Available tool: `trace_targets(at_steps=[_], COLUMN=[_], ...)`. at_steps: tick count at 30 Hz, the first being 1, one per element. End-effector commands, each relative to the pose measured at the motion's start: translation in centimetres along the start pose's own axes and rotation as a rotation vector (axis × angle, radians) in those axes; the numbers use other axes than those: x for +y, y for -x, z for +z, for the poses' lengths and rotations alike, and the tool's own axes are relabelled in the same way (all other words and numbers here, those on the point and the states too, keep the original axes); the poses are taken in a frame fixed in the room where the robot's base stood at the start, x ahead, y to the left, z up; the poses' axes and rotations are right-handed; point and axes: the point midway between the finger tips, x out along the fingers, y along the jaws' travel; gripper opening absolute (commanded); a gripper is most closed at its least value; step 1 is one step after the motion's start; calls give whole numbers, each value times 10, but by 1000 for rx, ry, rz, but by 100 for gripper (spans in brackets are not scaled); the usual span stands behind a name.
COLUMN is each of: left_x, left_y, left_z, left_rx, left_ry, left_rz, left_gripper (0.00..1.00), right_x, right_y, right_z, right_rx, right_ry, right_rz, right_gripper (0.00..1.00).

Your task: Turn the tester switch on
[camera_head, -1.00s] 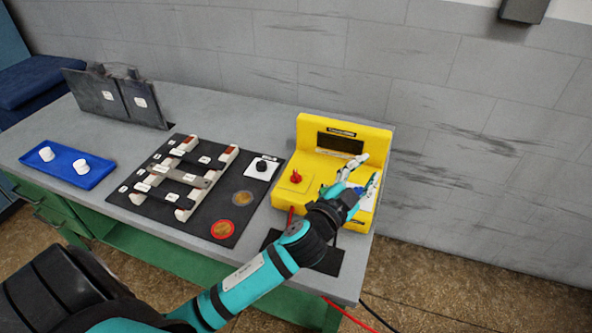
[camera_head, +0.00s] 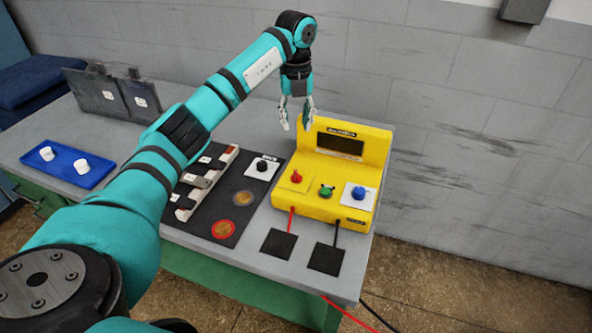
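The yellow tester (camera_head: 330,205) stands at the right end of the bench. It has a dark display (camera_head: 341,145), a red knob (camera_head: 296,177) on the left, a green knob (camera_head: 326,190) in the middle and a blue knob (camera_head: 359,194) on a white plate on the right. I cannot tell from the picture which setting each knob is in. My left gripper (camera_head: 296,122) points down with its fingers apart and empty, by the tester's upper left corner. It is away from all three knobs. My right gripper is not in view.
A black board (camera_head: 205,232) with switch parts and round discs lies left of the tester, partly hidden by my arm. A blue tray (camera_head: 70,178) with two white knobs sits farther left. Two black pads (camera_head: 278,243) with red and black leads lie before the tester.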

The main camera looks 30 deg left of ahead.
Motion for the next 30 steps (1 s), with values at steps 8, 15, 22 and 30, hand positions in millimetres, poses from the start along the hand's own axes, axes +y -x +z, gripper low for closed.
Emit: trace_targets(at_steps=[8,15,22,30], left_x=[2,2,1,2], left_y=[-40,-94,-140,-168], left_z=[-1,-2,-2,-1], left_rx=[6,6,4,2], left_ry=[2,1,0,0], left_rz=[11,9,6,5], left_gripper=[34,34,34,34], right_x=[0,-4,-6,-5], right_y=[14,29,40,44], right_z=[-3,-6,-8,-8], right_rx=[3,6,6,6], right_ry=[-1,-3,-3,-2], right_rz=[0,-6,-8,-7], right_gripper=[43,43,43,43])
